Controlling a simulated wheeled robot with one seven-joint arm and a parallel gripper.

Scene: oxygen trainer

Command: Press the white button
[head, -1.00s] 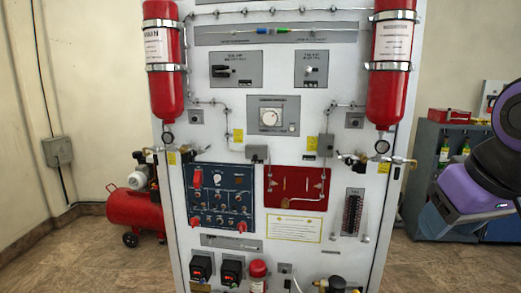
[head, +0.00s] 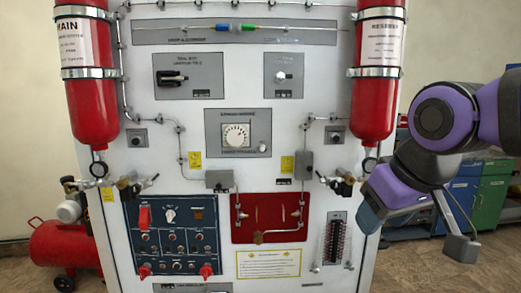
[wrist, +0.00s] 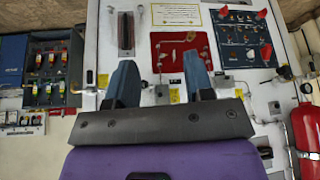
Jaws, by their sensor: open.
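The upright white trainer board (head: 200,140) fills the middle of the head view. A grey panel (head: 215,121) at its centre carries a round white dial (head: 236,135) and a small pale button-like part (head: 262,148) at its lower right. Another white knob (head: 281,76) sits on the upper right grey panel. I cannot tell for certain which part is the white button. My gripper (head: 413,232) is open and empty, right of the board's lower part and apart from these controls. Its two fingers (wrist: 160,78) also show in the wrist view, where the board appears upside down.
Red cylinders (head: 88,90) (head: 379,85) flank the board, with protruding gauges and valves below. A blue switch panel (head: 190,250) and red panel (head: 270,212) sit low. A green cabinet (head: 491,200) stands behind on the right, a red compressor (head: 60,252) at left.

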